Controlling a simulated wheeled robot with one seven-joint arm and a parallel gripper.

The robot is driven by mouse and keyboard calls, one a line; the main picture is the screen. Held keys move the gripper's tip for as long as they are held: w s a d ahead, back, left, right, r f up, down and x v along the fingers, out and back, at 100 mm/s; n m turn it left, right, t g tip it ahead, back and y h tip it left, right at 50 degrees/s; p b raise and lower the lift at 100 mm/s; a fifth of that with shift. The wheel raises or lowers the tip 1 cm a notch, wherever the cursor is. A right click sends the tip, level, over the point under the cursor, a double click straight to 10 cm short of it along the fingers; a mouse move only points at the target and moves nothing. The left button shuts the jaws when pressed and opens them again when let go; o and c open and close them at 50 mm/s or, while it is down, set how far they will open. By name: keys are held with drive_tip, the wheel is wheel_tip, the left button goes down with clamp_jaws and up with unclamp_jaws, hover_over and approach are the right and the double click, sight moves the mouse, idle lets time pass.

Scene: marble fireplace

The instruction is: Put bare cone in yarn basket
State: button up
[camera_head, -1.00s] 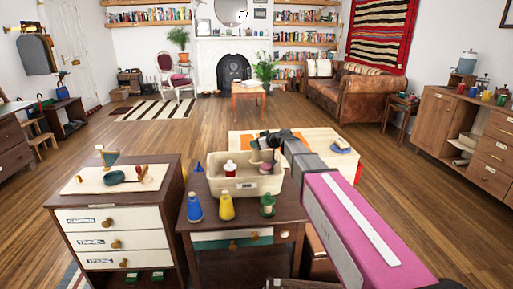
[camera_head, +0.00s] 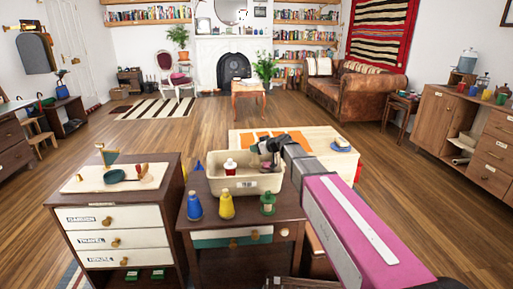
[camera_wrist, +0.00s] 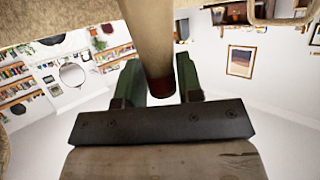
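The bare cone (camera_wrist: 152,40) is a plain tan, tapered piece with a dark red end. The cone's lower part is hidden there by the basket and gripper. A red and white spool (camera_head: 230,168) stands in the basket's left part.
The basket is on a small dark wooden table (camera_head: 285,213). A drawer cabinet (camera_head: 120,220) is at the left. A pale table (camera_head: 320,148) is behind.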

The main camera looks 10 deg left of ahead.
drive_tip(key=o, duration=0.3)
drive_tip(key=shift+r, duration=0.5)
drive_tip(key=v, duration=1.2)
drive_tip(key=shift+r, duration=0.15)
